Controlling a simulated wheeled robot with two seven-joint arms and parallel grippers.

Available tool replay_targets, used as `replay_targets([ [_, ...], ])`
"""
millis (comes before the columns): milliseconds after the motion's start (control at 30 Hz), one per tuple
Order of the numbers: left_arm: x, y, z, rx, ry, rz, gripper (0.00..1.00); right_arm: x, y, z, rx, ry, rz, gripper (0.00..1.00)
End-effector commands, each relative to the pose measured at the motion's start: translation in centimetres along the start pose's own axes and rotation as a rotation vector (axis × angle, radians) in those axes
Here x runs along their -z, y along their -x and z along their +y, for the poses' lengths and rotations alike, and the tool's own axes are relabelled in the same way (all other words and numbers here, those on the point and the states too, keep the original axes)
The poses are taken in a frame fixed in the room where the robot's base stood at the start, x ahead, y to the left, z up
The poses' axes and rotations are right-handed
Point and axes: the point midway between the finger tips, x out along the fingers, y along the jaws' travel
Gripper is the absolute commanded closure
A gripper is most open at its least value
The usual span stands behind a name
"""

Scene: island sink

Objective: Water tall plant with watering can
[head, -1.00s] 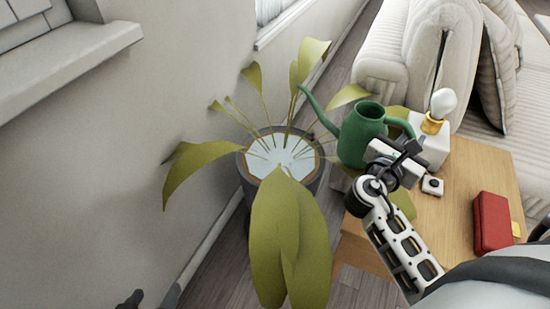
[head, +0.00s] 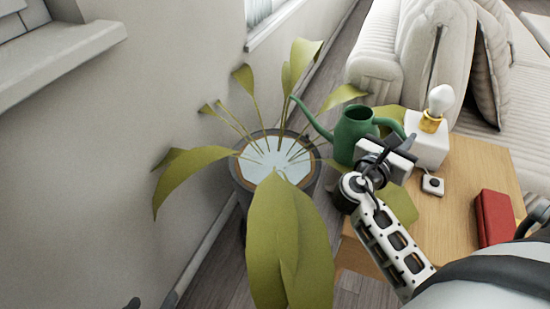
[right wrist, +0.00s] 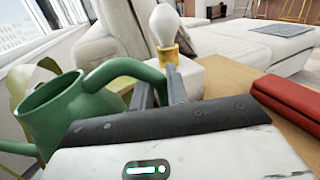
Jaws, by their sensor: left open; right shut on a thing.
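The tall plant stands in a dark round pot (head: 243,181) on the floor by the wall, its broad leaves (head: 262,237) spreading out. The green watering can (head: 353,135) is to the right of the pot, its spout pointing left. The spout tip lies among the plant's stems in the head view; no water shows. My right gripper (head: 388,150) is shut on the can's handle (right wrist: 132,70), seen between the fingers in the right wrist view. My left gripper (head: 151,302) is open at the bottom left edge, mostly cut off and away from the plant.
A wooden side table (head: 455,190) holds a white-based lamp (head: 428,148), a small white box (head: 432,185) and a red case (head: 494,218). A sofa (head: 425,45) stands behind. The wall (head: 150,110) and sill (head: 60,60) bound the left.

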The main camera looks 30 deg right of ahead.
Motion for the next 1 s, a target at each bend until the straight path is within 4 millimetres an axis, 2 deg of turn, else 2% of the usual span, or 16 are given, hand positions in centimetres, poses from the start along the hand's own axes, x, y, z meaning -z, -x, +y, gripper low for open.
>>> replay_targets([
  [67,0.4,0.4,0.0,0.003,-0.001,0.006,0.41,-0.9,0.0,0.4,-0.001,0.042,-0.013,1.00],
  [400,-1.0,-0.7,-0.1,-0.004,0.004,-0.020,0.41,-1.0,0.4,2.3,-0.001,0.178,-0.038,1.00],
  [1000,-1.0,-1.3,-0.1,-0.013,0.002,-0.025,0.41,-1.5,0.7,3.6,-0.001,0.267,-0.055,1.00],
])
